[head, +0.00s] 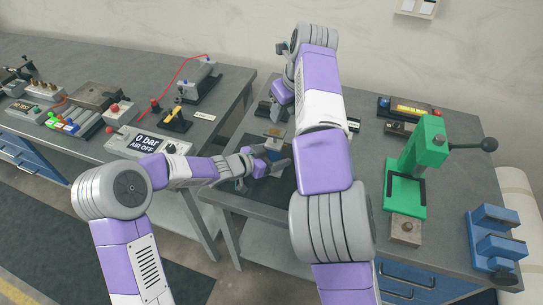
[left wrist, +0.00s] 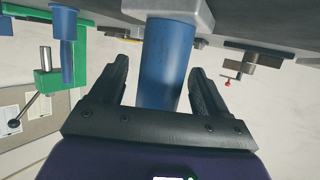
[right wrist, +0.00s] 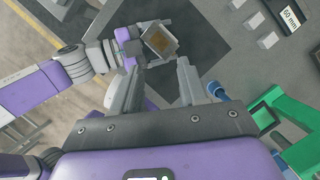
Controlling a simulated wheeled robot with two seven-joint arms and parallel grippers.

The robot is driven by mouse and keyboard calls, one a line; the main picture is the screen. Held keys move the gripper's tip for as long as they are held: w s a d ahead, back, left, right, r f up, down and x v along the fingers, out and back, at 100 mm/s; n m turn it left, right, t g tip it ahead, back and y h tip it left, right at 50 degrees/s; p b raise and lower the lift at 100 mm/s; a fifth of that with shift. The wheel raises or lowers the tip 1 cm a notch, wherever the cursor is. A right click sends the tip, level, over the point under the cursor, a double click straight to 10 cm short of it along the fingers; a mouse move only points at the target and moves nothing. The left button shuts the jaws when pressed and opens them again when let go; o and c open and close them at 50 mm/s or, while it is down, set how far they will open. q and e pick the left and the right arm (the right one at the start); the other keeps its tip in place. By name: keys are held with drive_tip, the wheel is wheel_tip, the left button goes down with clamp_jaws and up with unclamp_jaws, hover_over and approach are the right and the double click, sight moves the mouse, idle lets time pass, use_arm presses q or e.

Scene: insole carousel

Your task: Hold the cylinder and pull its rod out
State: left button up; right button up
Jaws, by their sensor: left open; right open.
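The blue cylinder (left wrist: 168,62) stands between the spread fingers of my left gripper (left wrist: 160,78), with a grey block (left wrist: 170,12) at its far end. The fingers show a gap to it on at least the left side. In the head view my left gripper (head: 270,166) is low over the dark mat, and the cylinder (head: 273,145) is partly hidden by it. In the right wrist view the square end block (right wrist: 160,43) with a brownish face lies just beyond my open, empty right gripper (right wrist: 158,68). I cannot make out the rod.
A green press (head: 425,150) stands right of my right arm, and a blue fixture (head: 495,238) sits at the table's right edge. A second table at left holds an air box (head: 148,142) reading "0 bar AIR OFF". A dark mat (right wrist: 215,50) lies under the work area.

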use_arm(q)
clamp_jaws()
use_arm(e)
drive_tip(key=o, duration=0.4)
drive_tip(key=shift+d+f, duration=0.15)
drive_tip(key=n+t+y, duration=0.1)
drive_tip(key=n+y, duration=0.6)
drive_tip(key=y, duration=0.4)
approach(277, 133)
drive_tip(key=x, duration=0.9)
drive_tip(key=shift+w, duration=0.1)
